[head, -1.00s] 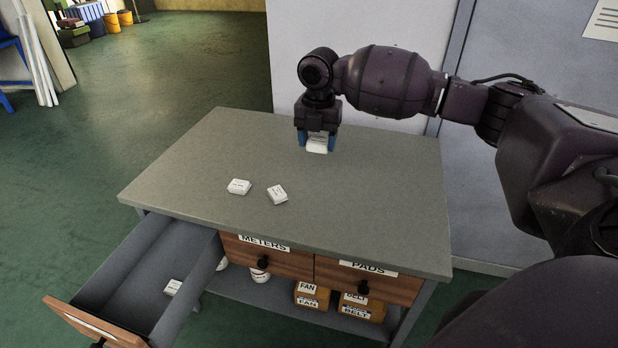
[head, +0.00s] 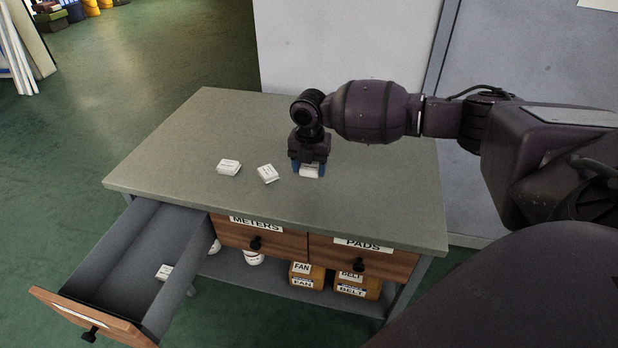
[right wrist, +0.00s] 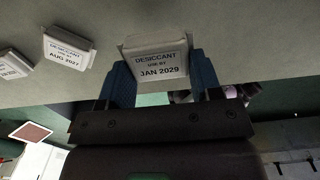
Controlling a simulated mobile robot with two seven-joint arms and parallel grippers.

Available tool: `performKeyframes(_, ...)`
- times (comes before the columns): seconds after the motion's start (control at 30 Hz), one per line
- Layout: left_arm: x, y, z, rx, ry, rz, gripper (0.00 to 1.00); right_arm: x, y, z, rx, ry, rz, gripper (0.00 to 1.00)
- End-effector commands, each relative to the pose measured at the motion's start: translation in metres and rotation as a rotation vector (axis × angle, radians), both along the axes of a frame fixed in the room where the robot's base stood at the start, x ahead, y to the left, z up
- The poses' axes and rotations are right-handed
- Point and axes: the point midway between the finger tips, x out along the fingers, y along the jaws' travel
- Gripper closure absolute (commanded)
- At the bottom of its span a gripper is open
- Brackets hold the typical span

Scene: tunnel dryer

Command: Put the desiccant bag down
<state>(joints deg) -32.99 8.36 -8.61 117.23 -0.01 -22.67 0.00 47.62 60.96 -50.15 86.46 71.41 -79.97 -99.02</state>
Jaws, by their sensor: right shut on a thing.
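My right gripper (head: 308,170) is shut on a white desiccant bag (head: 309,171) over the grey tabletop. In the right wrist view the held bag (right wrist: 160,60) sits between the blue fingers and reads "DESICCANT USE BY JAN 2029". I cannot tell whether it touches the table. Two more white bags, one at the left (head: 229,167) and one in the middle (head: 267,173), lie on the table to the left of the gripper. In the right wrist view the nearer one (right wrist: 69,51) reads "AUG 2027". Another white packet (head: 164,272) lies in the open drawer. My left gripper is not in view.
The table (head: 200,130) has free room at its back left and right. The open drawer (head: 115,240) juts out at the front left. Closed drawers labelled METERS (head: 281,243) and PADS (head: 385,262) are beside it. FAN (head: 306,275) and BELT (head: 358,284) boxes stand on the shelf below.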

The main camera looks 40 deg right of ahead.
Motion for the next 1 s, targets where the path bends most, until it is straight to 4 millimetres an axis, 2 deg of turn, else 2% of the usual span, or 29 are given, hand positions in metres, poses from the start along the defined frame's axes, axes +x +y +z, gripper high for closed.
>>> performKeyframes(0.03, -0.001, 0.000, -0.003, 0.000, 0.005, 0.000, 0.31, -0.001, 0.001, -0.012, 0.000, 0.006, 0.000, 0.65)
performKeyframes(0.2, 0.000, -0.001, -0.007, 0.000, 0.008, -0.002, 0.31, -0.001, 0.000, -0.038, 0.000, 0.005, 0.001, 0.65)
performKeyframes(0.5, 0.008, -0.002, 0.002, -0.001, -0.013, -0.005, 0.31, 0.000, 0.000, -0.040, 0.000, 0.000, 0.001, 0.65)
performKeyframes(0.67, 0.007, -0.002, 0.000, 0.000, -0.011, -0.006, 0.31, 0.000, 0.000, -0.045, 0.001, 0.002, 0.001, 0.65)
performKeyframes(0.7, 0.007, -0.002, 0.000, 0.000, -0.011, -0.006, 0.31, -0.001, 0.000, -0.045, 0.000, 0.001, 0.001, 0.38)
performKeyframes(0.8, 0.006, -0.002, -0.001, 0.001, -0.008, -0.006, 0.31, 0.000, 0.000, -0.044, 0.000, 0.001, 0.001, 0.23)
performKeyframes(0.87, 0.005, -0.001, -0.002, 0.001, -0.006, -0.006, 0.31, 0.000, 0.000, -0.044, 0.000, 0.001, 0.001, 0.16)
performKeyframes(1.0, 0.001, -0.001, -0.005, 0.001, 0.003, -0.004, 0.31, 0.000, 0.000, -0.044, 0.000, 0.001, 0.001, 0.16)
